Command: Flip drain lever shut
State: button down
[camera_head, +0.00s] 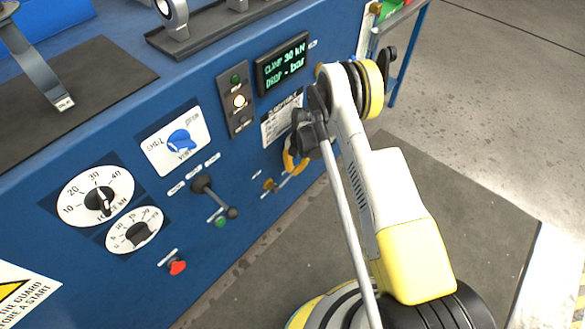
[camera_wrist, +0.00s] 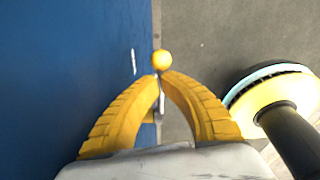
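The drain lever's brass valve body (camera_head: 270,185) sits low on the blue panel in the head view, right of the dark-handled lever. A thin grey lever runs from it up and right towards my gripper (camera_head: 293,161). In the wrist view, my gripper's yellow fingers (camera_wrist: 161,76) come together at their tips around the grey lever (camera_wrist: 162,103). A yellow ball knob (camera_wrist: 162,60) shows just beyond the tips. Part of the brass body (camera_wrist: 150,116) shows between the fingers. The fingers hide some of the lever.
The blue panel (camera_head: 130,260) also carries a dark-handled lever (camera_head: 203,186), a blue valve handle (camera_head: 181,142), dials (camera_head: 95,197), a red knob (camera_head: 177,267) and a lit display (camera_head: 284,63). Open grey floor (camera_head: 480,140) lies to the right.

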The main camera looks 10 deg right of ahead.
jog(key=shift+f, duration=0.2)
dwell(0.5)
notch_tip(320, 180, up, 12)
jog(key=d, duration=0.2)
jog(key=shift+w, duration=0.35)
jog(key=s+r+m+t, duration=0.15)
jog(key=r+m, duration=0.25)
jog(key=r, duration=0.4)
jog(key=s+r+m+t, duration=0.1)
jog(key=s+r+m, duration=0.25)
jog(key=r, duration=0.55)
jog(key=s+r+m+t, duration=0.15)
jog(key=r+m, duration=0.25)
jog(key=r, duration=0.4)
jog(key=s+d+r+m+t+h, duration=0.1)
jog(key=s+r+m, duration=0.3)
jog(key=s+m, duration=0.4)
jog(key=s+r+m+t, duration=0.2)
jog(key=s+r+m, duration=0.2)
jog(key=s+m, duration=0.4)
jog(key=s, duration=0.5)
jog(key=shift+s+d+r+t+h, duration=0.35)
jog(key=shift+r+t+h, duration=0.05)
